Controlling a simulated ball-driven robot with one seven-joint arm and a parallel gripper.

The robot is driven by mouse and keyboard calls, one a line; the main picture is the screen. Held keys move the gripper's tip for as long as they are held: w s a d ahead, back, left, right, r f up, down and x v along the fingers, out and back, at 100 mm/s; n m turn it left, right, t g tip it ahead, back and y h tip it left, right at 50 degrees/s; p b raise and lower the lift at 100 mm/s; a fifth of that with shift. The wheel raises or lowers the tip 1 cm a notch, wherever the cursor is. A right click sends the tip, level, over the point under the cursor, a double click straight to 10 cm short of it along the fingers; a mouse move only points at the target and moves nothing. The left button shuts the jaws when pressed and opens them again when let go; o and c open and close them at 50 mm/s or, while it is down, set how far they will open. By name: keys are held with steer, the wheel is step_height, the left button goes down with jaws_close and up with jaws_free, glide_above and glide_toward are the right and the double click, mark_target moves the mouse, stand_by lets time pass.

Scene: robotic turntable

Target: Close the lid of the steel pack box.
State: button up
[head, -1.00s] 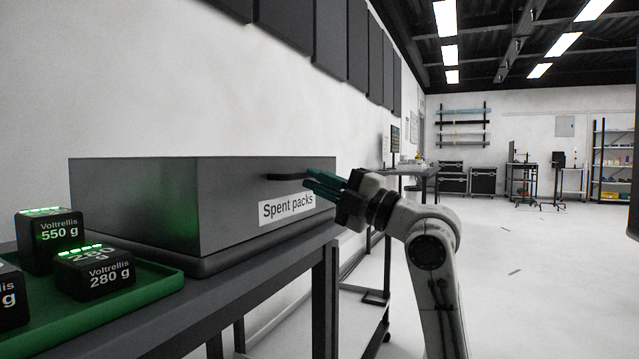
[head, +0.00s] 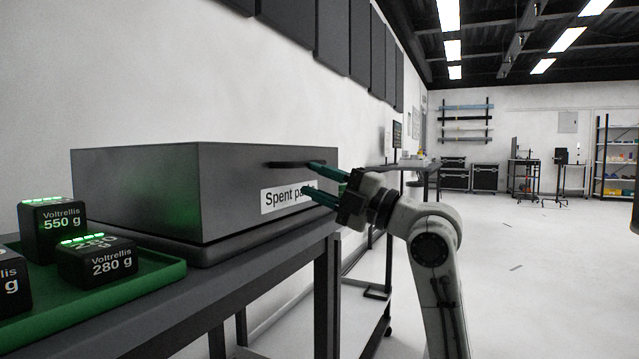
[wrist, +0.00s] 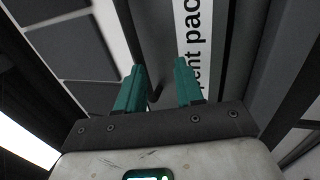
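The steel pack box (head: 135,195) is a dark grey box labelled "Spent packs" on the bench at left. No raised lid shows; its top edge looks level, and I cannot see a seam between lid and body. A dark bar handle (head: 290,164) sits on the labelled face, above the label (head: 280,197). My gripper (head: 318,180) is at the right end of that face with its two teal fingers apart. The upper finger overlaps the handle's right end; the lower one overlaps the label. In the wrist view my gripper (wrist: 160,75) is open, with a dark hooked piece between the fingers. Contact is unclear.
A green tray (head: 165,275) with black Voltrellis packs (head: 97,262) lies in front of the box on the bench (head: 270,262). Wall panels (head: 345,45) hang above. Open floor (head: 510,240) lies to the right, with benches and shelves far back.

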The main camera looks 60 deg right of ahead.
steer(key=f+b+v, duration=0.2)
steer(key=v, duration=0.9)
steer(key=shift+f+b, duration=0.3)
steer(key=shift+f, duration=0.05)
stand_by(0.5)
steer(key=shift+w, duration=0.1)
stand_by(0.4)
steer(key=p+v, duration=0.1)
steer(key=v, duration=1)
stand_by(0.4)
